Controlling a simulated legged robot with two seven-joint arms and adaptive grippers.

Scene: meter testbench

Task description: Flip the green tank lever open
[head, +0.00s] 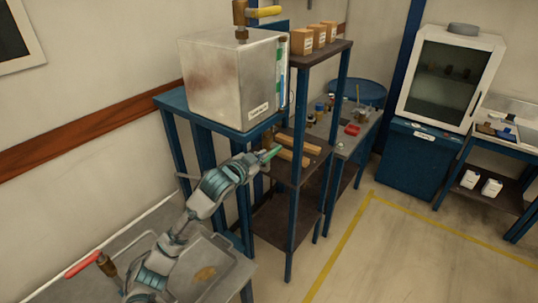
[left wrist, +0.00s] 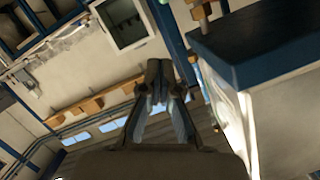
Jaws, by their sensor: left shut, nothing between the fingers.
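The tank is a grey metal box (head: 235,85) on a blue stand, with a label and a sight tube on its right side. The green lever (head: 272,153) shows below the tank's front right edge, just past my left gripper's fingertips. My left gripper (head: 258,158) is shut and empty, close to the lever; I cannot tell whether they touch. The lever's mount is hidden by the gripper. In the left wrist view the shut fingers (left wrist: 160,82) point ahead, with the pale tank side (left wrist: 285,120) at the right. The green lever is not clear there. My right gripper is not in view.
A yellow-handled brass valve (head: 262,12) tops the tank. A red-handled valve (head: 85,264) stands at the lower left by a metal bench. A dark shelf (head: 335,52) with boxes stands right of the tank. Open floor (head: 390,250) lies further right.

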